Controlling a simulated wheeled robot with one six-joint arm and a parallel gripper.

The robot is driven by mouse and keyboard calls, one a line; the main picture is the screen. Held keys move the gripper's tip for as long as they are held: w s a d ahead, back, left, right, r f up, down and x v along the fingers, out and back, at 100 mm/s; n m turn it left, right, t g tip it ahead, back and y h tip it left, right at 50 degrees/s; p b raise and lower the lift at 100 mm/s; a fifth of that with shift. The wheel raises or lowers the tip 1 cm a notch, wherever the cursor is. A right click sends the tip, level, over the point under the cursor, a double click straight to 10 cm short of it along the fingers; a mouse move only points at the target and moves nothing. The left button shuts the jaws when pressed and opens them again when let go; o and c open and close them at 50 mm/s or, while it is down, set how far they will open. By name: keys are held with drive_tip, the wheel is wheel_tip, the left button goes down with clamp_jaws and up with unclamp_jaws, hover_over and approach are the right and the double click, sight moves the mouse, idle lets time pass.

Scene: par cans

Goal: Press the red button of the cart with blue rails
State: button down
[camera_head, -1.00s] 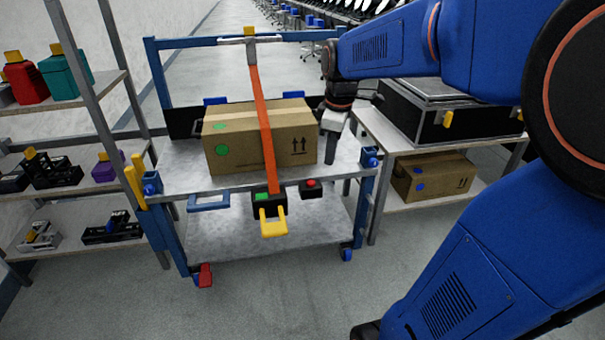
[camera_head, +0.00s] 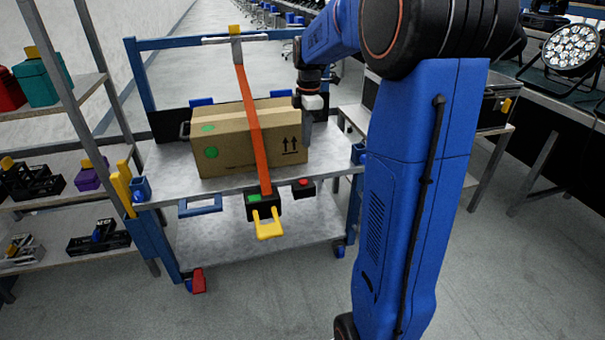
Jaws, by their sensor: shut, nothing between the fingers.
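The cart with blue rails (camera_head: 145,98) stands in the middle left. Its red button (camera_head: 303,183) sits on a small black box at the front edge of the top shelf, right of a larger black box with a green button (camera_head: 254,198) and a yellow handle. A cardboard box (camera_head: 225,160) lies on the cart under an orange strap (camera_head: 253,120). My gripper (camera_head: 307,143) points down beside the right end of the cardboard box, above and behind the red button and apart from it. It is shut and empty. My arm hides part of the cart's right rear.
A shelf rack (camera_head: 75,92) with bins and tools stands at left. A side table (camera_head: 495,125) with a black case is behind my arm at right. A red caster pedal (camera_head: 198,281) is at the cart's lower left. The floor in front is clear.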

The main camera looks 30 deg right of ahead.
sight(304, 181)
drive_tip(key=f, duration=1.4)
drive_tip(key=shift+w+a, duration=0.1)
drive_tip(key=shift+a, duration=0.15)
